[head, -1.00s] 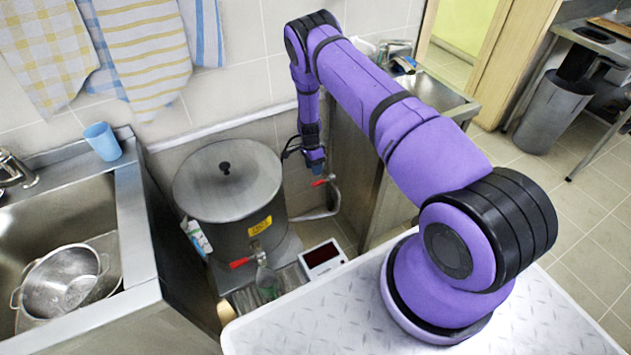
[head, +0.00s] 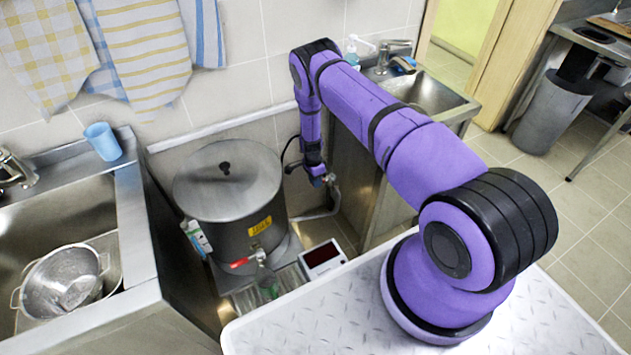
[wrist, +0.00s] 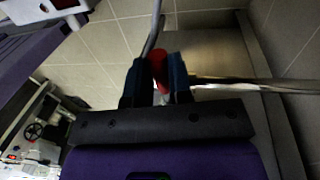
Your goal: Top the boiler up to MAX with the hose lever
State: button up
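The boiler (head: 228,205) is a grey steel pot with its lid on, between the two sinks. A yellow label (head: 260,226) is on its side, its text too small to read. The water level is not visible. My gripper (head: 318,181) is low at the boiler's right, by a bent metal pipe (head: 318,214). In the wrist view the red hose lever (wrist: 158,68) sits between the two dark fingers of my gripper (wrist: 160,88), filling the narrow gap, apparently held. In the head view my gripper hides most of the lever.
A front tap with a red handle (head: 240,264) is on the boiler. A white box with a dark display (head: 322,257) stands close by, its reading not legible. A left sink holds a colander (head: 62,282).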

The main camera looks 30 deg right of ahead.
grip_shut()
jog(key=shift+s+n, duration=0.65)
jog(key=shift+n, duration=0.25)
jog(key=s+n, duration=0.1)
jog(key=s+n+h, duration=0.1)
jog(key=n, duration=0.1)
jog(key=shift+d, duration=0.3)
jog(key=o, duration=0.7)
grip_release()
jog(key=shift+w+r, duration=0.1)
jog(key=v, duration=1)
jog(key=shift+r, duration=0.3)
